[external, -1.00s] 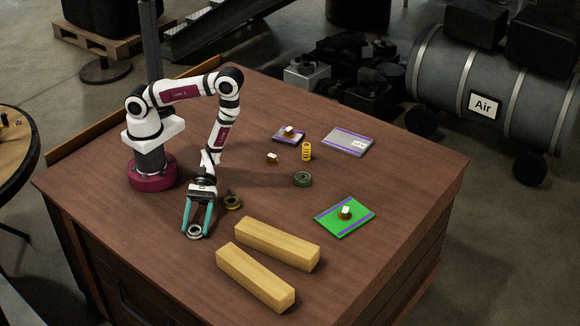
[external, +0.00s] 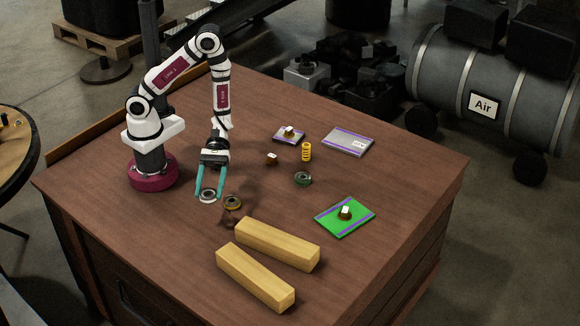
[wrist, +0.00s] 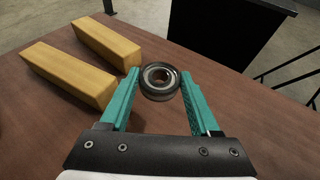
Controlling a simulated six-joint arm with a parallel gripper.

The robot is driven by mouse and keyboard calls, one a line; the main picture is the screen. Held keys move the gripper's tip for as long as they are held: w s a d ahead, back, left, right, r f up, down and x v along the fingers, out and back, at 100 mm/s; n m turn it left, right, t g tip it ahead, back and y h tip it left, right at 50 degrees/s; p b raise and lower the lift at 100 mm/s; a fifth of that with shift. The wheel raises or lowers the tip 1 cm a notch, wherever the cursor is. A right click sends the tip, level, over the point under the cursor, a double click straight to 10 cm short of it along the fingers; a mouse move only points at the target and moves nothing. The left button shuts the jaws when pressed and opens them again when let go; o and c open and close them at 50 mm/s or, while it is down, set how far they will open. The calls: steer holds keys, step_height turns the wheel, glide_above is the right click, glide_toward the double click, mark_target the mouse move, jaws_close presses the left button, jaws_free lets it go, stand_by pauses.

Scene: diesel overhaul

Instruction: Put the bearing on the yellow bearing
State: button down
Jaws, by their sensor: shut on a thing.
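My gripper (external: 209,193) is shut on a grey metal bearing (external: 208,196) and holds it above the table. In the wrist view the bearing (wrist: 148,92) sits between the teal fingertips, its ring face and centre hole showing. The two are apart. The yellow bearing does not show in the wrist view.
The table's left front is clear.

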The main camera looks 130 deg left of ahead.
glide_above(232, 197)
steer(key=shift+n+y, duration=0.3)
step_height(232, 197, down, 8)
steer(key=shift+a+f, duration=0.1)
steer(key=shift+f, duration=0.05)
steer(key=shift+f, duration=0.1)
steer(key=shift+c, duration=0.6)
jaws_free()
